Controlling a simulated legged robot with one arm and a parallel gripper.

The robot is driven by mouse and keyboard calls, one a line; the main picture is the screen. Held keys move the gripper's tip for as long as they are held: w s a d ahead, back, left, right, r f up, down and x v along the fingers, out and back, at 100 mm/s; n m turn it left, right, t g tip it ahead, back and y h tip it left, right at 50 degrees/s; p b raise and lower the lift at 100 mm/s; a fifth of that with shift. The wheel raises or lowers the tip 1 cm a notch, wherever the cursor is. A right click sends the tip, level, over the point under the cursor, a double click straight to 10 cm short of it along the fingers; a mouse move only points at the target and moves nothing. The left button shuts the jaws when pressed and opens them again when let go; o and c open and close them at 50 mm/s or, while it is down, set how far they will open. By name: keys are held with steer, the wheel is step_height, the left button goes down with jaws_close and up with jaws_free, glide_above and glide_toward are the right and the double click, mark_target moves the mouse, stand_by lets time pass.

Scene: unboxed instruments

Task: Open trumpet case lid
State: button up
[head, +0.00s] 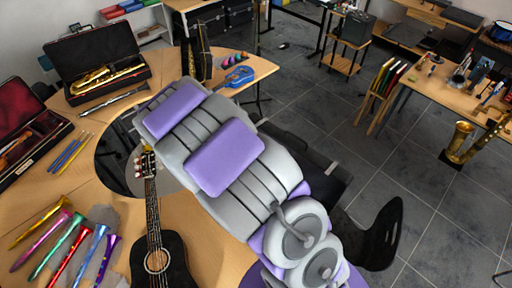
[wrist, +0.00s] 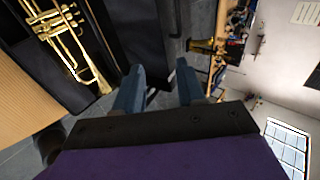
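In the wrist view, a gold trumpet (wrist: 62,28) lies in a dark case (wrist: 66,92) at the upper left. A tall dark panel (wrist: 142,35), apparently the case lid, stands beside it and leaves the trumpet exposed. My gripper (wrist: 160,88) has its two blue-grey fingers apart. The panel's lower end is close to the gap between them; I cannot tell whether they touch it. In the head view, my arm hides the gripper. A dark upright case (head: 197,52) stands just beyond the arm, and I cannot tell if it is the trumpet case.
In the head view, an open black case (head: 72,48) with a gold instrument (head: 107,76) lies on the wooden table (head: 95,118). A black guitar (head: 157,258) and several coloured horns (head: 68,240) are nearer. A black chair (head: 378,235) stands right of my arm. Grey floor is open farther right.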

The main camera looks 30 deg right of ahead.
steer(key=shift+w, duration=0.1)
steer(key=w+d+r+m+g+y+b, duration=0.15)
steer(key=w+d+m+b, duration=0.3)
steer(key=m, duration=0.55)
steer(key=w+d+r+m+g+y+b, duration=0.1)
steer(key=w+d+m+y+b, duration=0.2)
steer(key=m+b, duration=0.45)
steer(key=s+d+r+m+t+y+b, duration=0.1)
steer(key=s+d+m+t+y+b, duration=0.2)
steer(key=d+m, duration=0.6)
steer(key=s+d+r+m+t+y+b, duration=0.1)
steer(key=s+d+m+y+b, duration=0.35)
steer(key=d+m, duration=0.45)
steer(key=shift+h, duration=0.5)
steer(key=x, duration=1.1)
steer(key=b+x, duration=0.1)
steer(key=x, duration=0.5)
steer(key=shift+w+a+f, duration=0.1)
steer(key=shift+a+f, duration=0.05)
steer(key=shift+a, duration=0.15)
steer(key=shift+c, duration=0.2)
jaws_close()
